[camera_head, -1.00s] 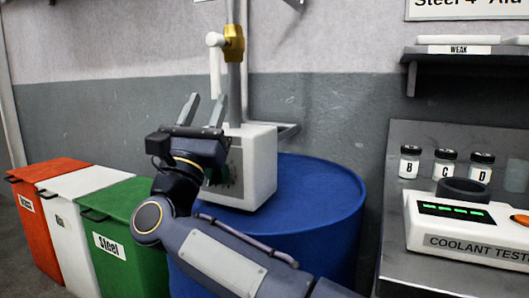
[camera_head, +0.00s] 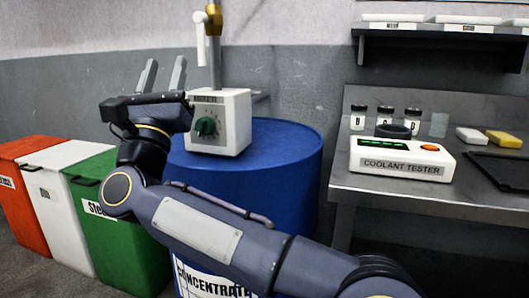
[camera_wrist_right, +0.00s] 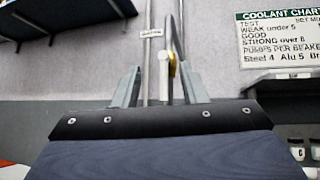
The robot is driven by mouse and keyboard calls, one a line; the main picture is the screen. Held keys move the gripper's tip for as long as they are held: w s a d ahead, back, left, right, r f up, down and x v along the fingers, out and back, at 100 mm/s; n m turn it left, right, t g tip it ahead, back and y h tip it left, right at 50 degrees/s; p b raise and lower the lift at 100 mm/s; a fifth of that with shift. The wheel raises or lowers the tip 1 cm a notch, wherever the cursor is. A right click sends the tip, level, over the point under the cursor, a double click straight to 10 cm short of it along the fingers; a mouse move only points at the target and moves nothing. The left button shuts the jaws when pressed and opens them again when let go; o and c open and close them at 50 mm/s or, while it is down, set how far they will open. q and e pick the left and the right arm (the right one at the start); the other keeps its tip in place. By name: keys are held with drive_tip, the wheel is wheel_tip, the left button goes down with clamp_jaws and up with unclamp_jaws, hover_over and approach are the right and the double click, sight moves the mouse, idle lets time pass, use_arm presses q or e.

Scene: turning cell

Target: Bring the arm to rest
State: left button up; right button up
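My right gripper (camera_head: 165,70) points up in the head view, its two grey fingers spread apart with nothing between them. It is left of and partly overlaps the white mixer box (camera_head: 236,120) with a green knob (camera_head: 206,127). In the right wrist view the same open fingers (camera_wrist_right: 160,84) frame the brass and white tap (camera_wrist_right: 165,70) on its pipe behind them. I cannot tell the distance to it. My right arm comes in from the lower right, across the front of the blue drum. My left gripper is not in view.
The blue drum (camera_head: 285,180) stands under the box. Red (camera_head: 18,215), white (camera_head: 62,208) and green (camera_head: 120,245) bins stand at left. At right, a metal bench (camera_head: 345,178) holds the coolant tester (camera_head: 400,158), lettered jars (camera_head: 385,115) and a dark tray (camera_head: 500,168). A shelf (camera_head: 440,30) hangs above.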

drive_tip(key=w+d+f+n+g+y, duration=0.1)
drive_tip(key=d+n+g+y, duration=0.2)
drive_tip(key=d+n+y, duration=0.55)
drive_tip(key=d+f+n+g+y, duration=0.1)
drive_tip(key=f+n+g+y, duration=0.3)
drive_tip(key=n, duration=0.9)
drive_tip(key=s+d+f+n+g+h, duration=0.25)
drive_tip(key=d+f+n+g, duration=0.35)
drive_tip(key=d+f, duration=0.65)
drive_tip(key=s+d+f+n+g+h, duration=0.25)
drive_tip(key=s+d+f, duration=0.25)
drive_tip(key=s+f, duration=0.4)
drive_tip(key=s+d+f+n+g+h, duration=0.1)
drive_tip(key=s+d+f+n+g, duration=0.15)
drive_tip(key=s+d+f, duration=0.55)
drive_tip(key=s+d+f+n+g+h, duration=0.1)
drive_tip(key=s+d+f+g, duration=0.15)
drive_tip(key=s+f, duration=0.7)
wheel_tip(320, 180, up, 35)
drive_tip(key=w+g+p, duration=0.1)
drive_tip(key=p, duration=3.6)
drive_tip(key=shift+w+a+p, duration=0.2)
drive_tip(key=shift+w+p, duration=0.15)
drive_tip(key=shift+p, duration=0.05)
